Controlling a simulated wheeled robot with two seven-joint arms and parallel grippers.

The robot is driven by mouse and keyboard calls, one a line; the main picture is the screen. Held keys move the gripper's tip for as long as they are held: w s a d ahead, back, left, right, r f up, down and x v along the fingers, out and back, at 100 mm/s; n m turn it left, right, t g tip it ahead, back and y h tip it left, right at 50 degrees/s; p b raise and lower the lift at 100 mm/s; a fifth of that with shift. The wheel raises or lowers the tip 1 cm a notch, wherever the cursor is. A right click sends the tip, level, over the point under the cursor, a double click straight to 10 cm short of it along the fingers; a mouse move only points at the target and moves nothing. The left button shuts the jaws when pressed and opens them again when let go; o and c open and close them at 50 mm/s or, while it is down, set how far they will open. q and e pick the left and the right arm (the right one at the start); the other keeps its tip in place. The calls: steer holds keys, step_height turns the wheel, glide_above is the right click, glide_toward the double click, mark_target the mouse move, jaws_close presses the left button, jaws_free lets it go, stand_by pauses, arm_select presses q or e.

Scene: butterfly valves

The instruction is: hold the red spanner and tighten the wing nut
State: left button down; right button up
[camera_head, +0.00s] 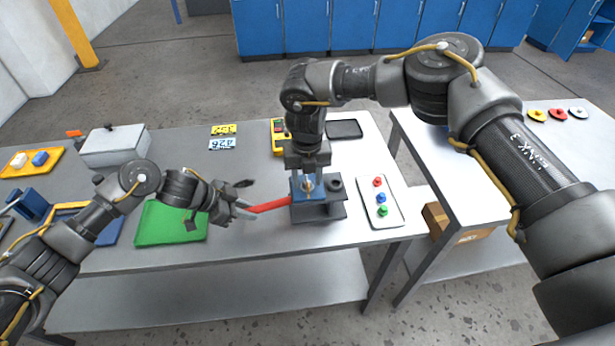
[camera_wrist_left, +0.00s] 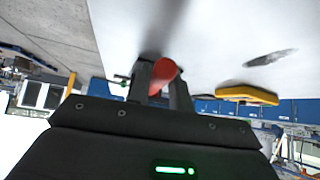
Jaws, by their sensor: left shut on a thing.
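The red spanner (camera_head: 270,205) runs from my left gripper (camera_head: 243,209) to the right, and its far end meets the grey and blue valve fixture (camera_head: 318,210). My left gripper is shut on the spanner's handle; in the left wrist view the red handle (camera_wrist_left: 163,73) sits between the two fingers (camera_wrist_left: 158,85). My right gripper (camera_head: 308,172) points down from above over the fixture. A small pale metal part, possibly the wing nut (camera_head: 308,184), shows between or just below its fingers. The fingers hide most of it, and I cannot tell whether they grip it.
A white tray (camera_head: 367,205) with red, blue and green knobs lies right of the fixture. A yellow meter (camera_head: 278,132) and a dark tablet (camera_head: 344,129) are behind. A green mat (camera_head: 150,228) lies left. A gap separates this table from the right one.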

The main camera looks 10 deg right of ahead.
step_height(320, 180, up, 12)
stand_by(0.7)
arm_select(q)
steer(key=c, duration=1.3)
jaws_free()
step_height(320, 180, up, 7)
steer(key=p, duration=0.7)
arm_select(e)
step_height(320, 180, up, 8)
steer(key=f, duration=0.1)
glide_above(307, 180)
steer(key=shift+r, duration=0.2)
steer(key=shift+f, duration=0.1)
arm_select(q)
steer(key=shift+d+f, duration=0.1)
arm_select(e)
steer(key=shift+d, duration=0.1)
